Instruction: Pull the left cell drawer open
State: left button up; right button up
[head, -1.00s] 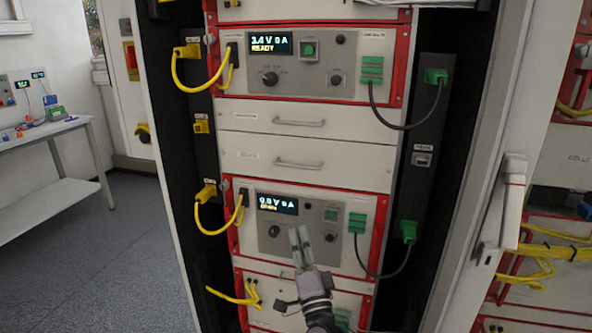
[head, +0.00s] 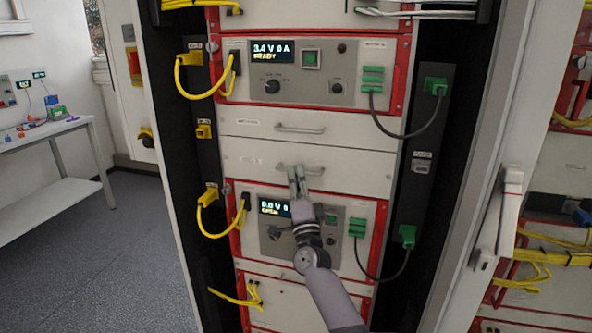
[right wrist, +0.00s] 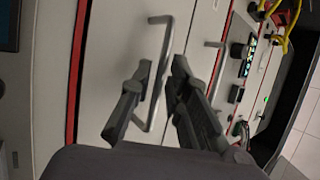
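Two white drawers are stacked in the middle of the rack: an upper drawer (head: 350,130) and a lower drawer (head: 360,172), each with a grey bar handle. Their labels are too small to read. My right gripper (head: 296,169) is in front of the lower drawer's handle (head: 315,172), partly covering it. In the right wrist view the open fingers (right wrist: 163,75) stand on either side of that handle (right wrist: 163,35). Contact cannot be told. The upper handle (right wrist: 204,80) is apart from them. Both drawers look shut. My left gripper is not in view.
A cycler unit with a display (head: 272,51) reading READY is above the drawers. Another unit (head: 360,200), partly behind my right arm, is below. Yellow cables (head: 205,90) loop at the left and dark cables (head: 432,115) at the right. An open rack door (head: 500,200) stands at right.

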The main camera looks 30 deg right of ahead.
jog(key=shift+x, duration=0.85)
grip_shut()
